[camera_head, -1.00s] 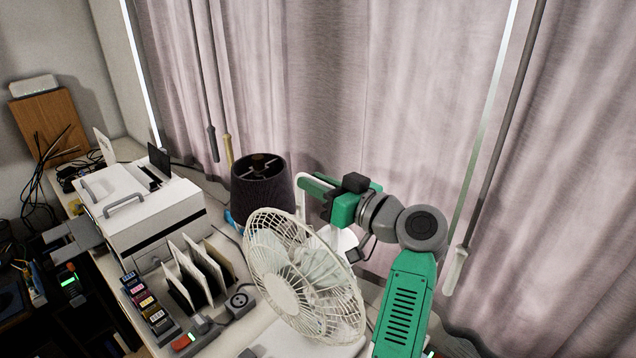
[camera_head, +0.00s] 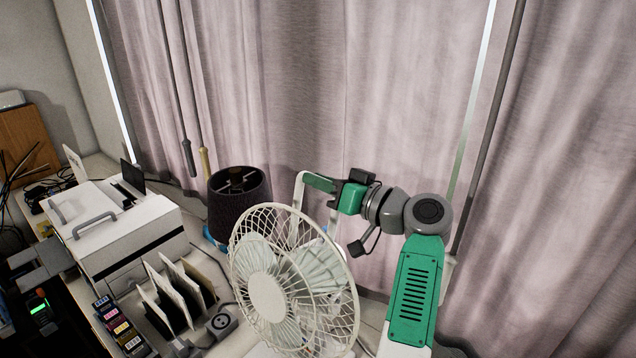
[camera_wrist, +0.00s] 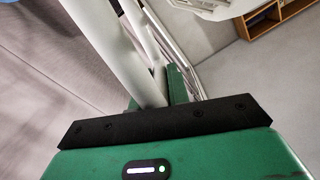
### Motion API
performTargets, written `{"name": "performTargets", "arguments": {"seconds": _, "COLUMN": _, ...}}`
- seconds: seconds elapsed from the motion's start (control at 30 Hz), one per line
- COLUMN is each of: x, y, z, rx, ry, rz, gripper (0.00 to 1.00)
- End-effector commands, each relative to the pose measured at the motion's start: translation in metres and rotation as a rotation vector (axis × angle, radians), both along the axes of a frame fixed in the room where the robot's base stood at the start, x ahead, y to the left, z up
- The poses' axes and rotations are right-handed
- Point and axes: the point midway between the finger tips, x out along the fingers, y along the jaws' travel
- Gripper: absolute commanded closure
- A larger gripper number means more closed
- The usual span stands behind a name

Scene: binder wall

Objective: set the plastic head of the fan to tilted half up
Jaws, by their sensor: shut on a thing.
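The fan's white plastic head (camera_head: 268,298) stands on the desk in the head view, its round grille tilted and facing the lower left. A pale loop handle (camera_head: 298,190) rises behind the grille. My gripper (camera_head: 312,182) is shut on the handle's upper part, behind and above the grille. In the wrist view the pale handle (camera_wrist: 118,45) runs down between the fingers of my gripper (camera_wrist: 165,88). The grille's edge (camera_wrist: 205,8) shows at the top there. The fan's base is mostly hidden behind the head.
A dark lamp shade (camera_head: 238,205) stands just left of the fan. Curtains (camera_head: 400,90) hang close behind my arm.

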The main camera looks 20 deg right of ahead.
Motion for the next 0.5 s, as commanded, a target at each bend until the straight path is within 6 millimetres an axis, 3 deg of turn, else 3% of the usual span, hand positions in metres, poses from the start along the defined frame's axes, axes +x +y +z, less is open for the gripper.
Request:
{"name": "performTargets", "arguments": {"seconds": 0.03, "x": 0.0, "y": 0.002, "z": 0.0, "rx": 0.001, "ry": 0.001, "rz": 0.004, "gripper": 0.77}}
{"name": "performTargets", "arguments": {"seconds": 0.1, "x": 0.0, "y": 0.002, "z": 0.0, "rx": 0.0, "ry": 0.001, "rz": 0.003, "gripper": 0.63}}
{"name": "performTargets", "arguments": {"seconds": 0.37, "x": 0.0, "y": 0.001, "z": 0.0, "rx": -0.001, "ry": 0.0, "rz": 0.001, "gripper": 0.62}}
{"name": "performTargets", "arguments": {"seconds": 0.5, "x": -0.015, "y": -0.009, "z": -0.002, "rx": -0.003, "ry": -0.002, "rz": -0.002, "gripper": 0.62}}
